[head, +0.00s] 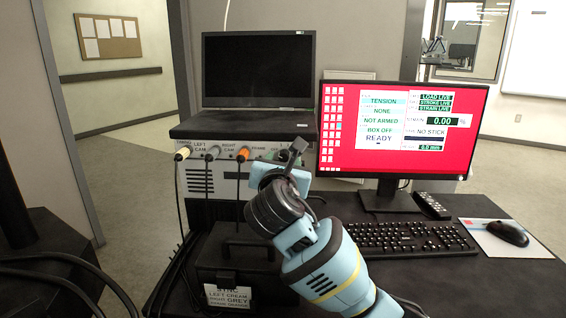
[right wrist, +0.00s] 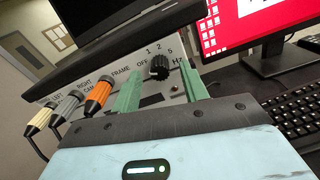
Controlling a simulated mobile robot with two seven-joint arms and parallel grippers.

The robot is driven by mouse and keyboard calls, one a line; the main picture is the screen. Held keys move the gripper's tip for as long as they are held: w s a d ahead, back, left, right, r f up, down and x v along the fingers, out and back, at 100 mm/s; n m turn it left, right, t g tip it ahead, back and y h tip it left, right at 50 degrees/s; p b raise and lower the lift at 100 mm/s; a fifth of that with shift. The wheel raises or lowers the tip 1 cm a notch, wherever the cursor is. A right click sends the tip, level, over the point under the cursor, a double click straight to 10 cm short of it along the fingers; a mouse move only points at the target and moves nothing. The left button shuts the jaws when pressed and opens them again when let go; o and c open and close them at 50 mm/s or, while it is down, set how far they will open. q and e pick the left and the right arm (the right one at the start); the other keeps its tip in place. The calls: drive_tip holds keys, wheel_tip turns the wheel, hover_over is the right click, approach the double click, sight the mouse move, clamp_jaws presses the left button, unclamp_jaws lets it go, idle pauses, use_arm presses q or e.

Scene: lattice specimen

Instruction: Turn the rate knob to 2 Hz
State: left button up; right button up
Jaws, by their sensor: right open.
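The rate knob (right wrist: 159,68) is a small black knob on the grey box's front panel, with OFF, 1, 2, 5 and Hz printed around it. I cannot tell surely which mark it points to. My right gripper (right wrist: 161,80) is open, its two green fingers to the left and right of the knob in the right wrist view; contact with the knob is not visible. In the head view my right gripper (head: 290,152) is in front of the panel's right part and hides the knob. The sync box panel (head: 226,172) shows below the laptop. My left gripper is not in view.
Cream (head: 182,153), grey (head: 212,153) and orange (head: 243,153) plugs with cables stand left of the knob. A monitor (head: 345,125) reading BOX OFF and a keyboard (head: 410,237) are at right.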

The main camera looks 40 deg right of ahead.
drive_tip(key=shift+w+d, duration=0.45)
drive_tip(key=shift+w, duration=0.05)
clamp_jaws()
